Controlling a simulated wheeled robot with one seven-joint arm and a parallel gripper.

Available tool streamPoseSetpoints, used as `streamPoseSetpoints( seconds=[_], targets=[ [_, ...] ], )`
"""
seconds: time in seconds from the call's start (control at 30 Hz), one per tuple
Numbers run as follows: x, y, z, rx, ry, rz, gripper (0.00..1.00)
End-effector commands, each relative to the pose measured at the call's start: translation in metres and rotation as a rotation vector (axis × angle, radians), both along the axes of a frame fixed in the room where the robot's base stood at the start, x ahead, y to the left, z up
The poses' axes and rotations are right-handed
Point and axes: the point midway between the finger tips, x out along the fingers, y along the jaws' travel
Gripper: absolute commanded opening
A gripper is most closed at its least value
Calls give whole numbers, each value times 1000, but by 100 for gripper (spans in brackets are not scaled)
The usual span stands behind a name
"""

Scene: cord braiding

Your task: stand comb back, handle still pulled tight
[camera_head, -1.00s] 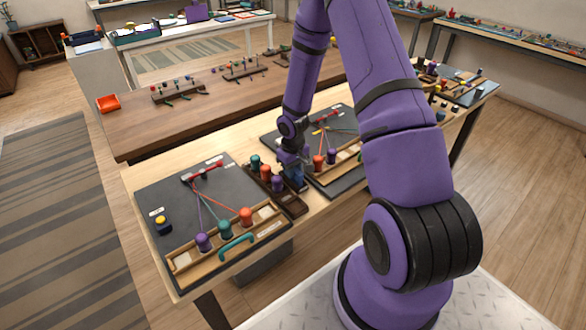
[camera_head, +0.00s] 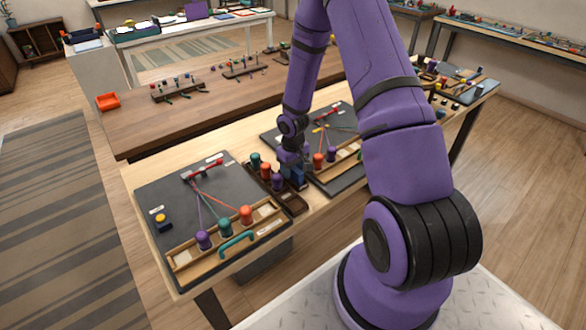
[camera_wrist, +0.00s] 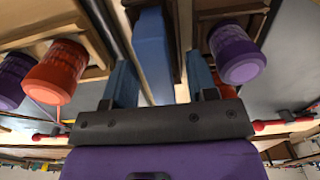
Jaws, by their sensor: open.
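A blue upright piece (camera_head: 299,179), possibly the comb, stands at the right side of the dark spool rack (camera_head: 290,203). In the wrist view the blue piece (camera_wrist: 153,58) sits between my gripper's fingers (camera_wrist: 161,82), with a visible gap on each side. My gripper (camera_head: 294,169) is open around it, pointing down. The front board (camera_head: 180,197) carries a red bar (camera_head: 204,172) with cords fanning to purple (camera_head: 204,241), teal (camera_head: 225,229) and orange (camera_head: 246,215) spools. A teal handle (camera_head: 236,244) is at its front edge. The cords look straight.
The rack holds teal, orange (camera_head: 266,170) and purple spools close to my gripper. A second corded board (camera_head: 335,182) with orange (camera_head: 318,160) and purple (camera_head: 332,154) spools lies just right. A yellow button (camera_head: 160,218) is on the front board's left. Bare tabletop (camera_head: 312,207) lies in front of the rack.

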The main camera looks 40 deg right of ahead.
Motion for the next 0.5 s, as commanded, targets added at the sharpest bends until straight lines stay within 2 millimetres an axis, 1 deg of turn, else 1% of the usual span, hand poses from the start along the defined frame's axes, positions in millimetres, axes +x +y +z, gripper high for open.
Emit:
streamPoseSetpoints(
  seconds=[0.17,0.5],
  targets=[
    [1,-1,19,-1,-3,-3,53],
    [1,-1,79,-1,-4,-2,53]
  ],
)
